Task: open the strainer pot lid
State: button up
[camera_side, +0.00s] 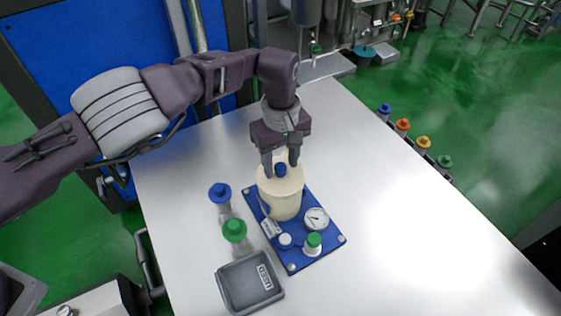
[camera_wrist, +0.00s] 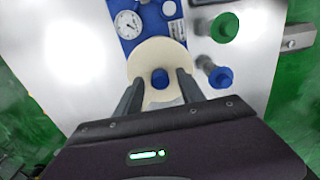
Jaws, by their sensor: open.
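The strainer pot (camera_side: 282,199) is a cream cylinder standing upright on a blue base plate (camera_side: 318,257). Its cream lid (camera_wrist: 148,56) sits on top and has a blue knob (camera_side: 280,170) in the middle. The knob also shows in the wrist view (camera_wrist: 159,78). My gripper (camera_side: 280,165) is open above the pot, pointing down, with one finger on each side of the knob. In the wrist view there are gaps between the fingers and the knob. I cannot tell whether the fingertips touch the lid.
A grey tray (camera_side: 232,285) lies in front. The right tabletop is clear.

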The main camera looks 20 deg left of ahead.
jog(key=shift+f, duration=0.3)
grip_shut()
dwell(1.2)
